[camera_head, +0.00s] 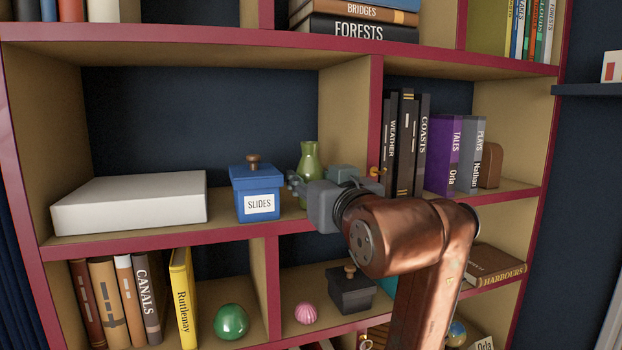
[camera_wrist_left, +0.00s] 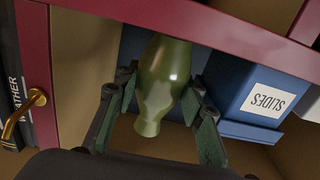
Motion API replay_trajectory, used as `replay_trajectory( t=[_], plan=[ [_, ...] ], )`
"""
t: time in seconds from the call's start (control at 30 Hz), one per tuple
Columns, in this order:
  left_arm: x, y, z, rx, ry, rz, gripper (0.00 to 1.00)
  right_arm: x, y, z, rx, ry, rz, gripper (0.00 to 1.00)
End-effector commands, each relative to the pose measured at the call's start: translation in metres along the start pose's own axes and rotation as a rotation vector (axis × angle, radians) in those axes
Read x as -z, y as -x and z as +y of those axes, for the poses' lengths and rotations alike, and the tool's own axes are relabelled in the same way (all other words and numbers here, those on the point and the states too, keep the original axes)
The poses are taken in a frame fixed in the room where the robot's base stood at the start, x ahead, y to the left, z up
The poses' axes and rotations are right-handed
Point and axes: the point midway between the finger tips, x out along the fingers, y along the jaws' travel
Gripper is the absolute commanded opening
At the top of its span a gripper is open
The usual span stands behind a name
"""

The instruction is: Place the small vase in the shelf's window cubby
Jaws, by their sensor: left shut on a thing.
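The small vase, green and glossy with a narrow neck (camera_head: 309,158), is upright in the middle-row cubby, right of a blue lidded box marked SLIDES (camera_head: 256,190). My left gripper (camera_head: 308,192) is shut on the vase, and its fingers flank it in the left wrist view (camera_wrist_left: 157,112). In that upside-down view the crimson shelf edge (camera_wrist_left: 130,25) covers the vase's base. In the head view my gripper covers its lower part. I cannot tell if it touches the shelf board. My right gripper is not in view.
A white block (camera_head: 130,203) lies at the cubby's left. A brass hook (camera_head: 378,172) sits on the divider to the right, with upright books (camera_head: 405,140) beyond it. The cubby below holds a dark lidded box (camera_head: 350,288) and a pink striped ball (camera_head: 306,314).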

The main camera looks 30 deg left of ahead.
Motion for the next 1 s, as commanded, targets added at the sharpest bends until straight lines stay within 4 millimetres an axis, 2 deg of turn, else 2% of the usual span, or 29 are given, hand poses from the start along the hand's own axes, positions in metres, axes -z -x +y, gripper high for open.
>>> replay_trajectory(
  t=[0.03,0.07,0.17,0.3,0.4,0.47,0.7,0.8,1.0],
  plan=[
    [-0.005,-0.002,0.003,-0.001,-0.005,-0.003,0.08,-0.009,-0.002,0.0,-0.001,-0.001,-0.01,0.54],
    [-0.006,-0.003,0.004,-0.002,-0.006,-0.005,0.37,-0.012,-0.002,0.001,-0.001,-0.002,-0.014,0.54],
    [-0.005,-0.003,0.005,-0.003,-0.006,-0.005,0.44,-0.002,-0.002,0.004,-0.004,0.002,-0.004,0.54],
    [-0.004,-0.002,0.004,-0.003,-0.004,-0.004,0.54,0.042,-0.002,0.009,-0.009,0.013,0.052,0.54],
    [-0.004,-0.002,0.004,-0.002,-0.004,-0.003,0.54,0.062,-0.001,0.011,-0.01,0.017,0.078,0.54],
    [-0.004,-0.002,0.003,-0.001,-0.004,-0.003,0.54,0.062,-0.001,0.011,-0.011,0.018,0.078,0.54],
    [0.004,-0.002,0.004,-0.002,-0.004,-0.003,0.54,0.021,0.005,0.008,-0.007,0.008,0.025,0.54],
    [-0.001,0.017,0.004,-0.004,-0.003,-0.001,0.54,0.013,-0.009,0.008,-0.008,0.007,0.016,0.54],
    [-0.002,0.06,0.004,-0.005,-0.002,0.0,0.54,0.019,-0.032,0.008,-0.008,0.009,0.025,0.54]
  ],
)
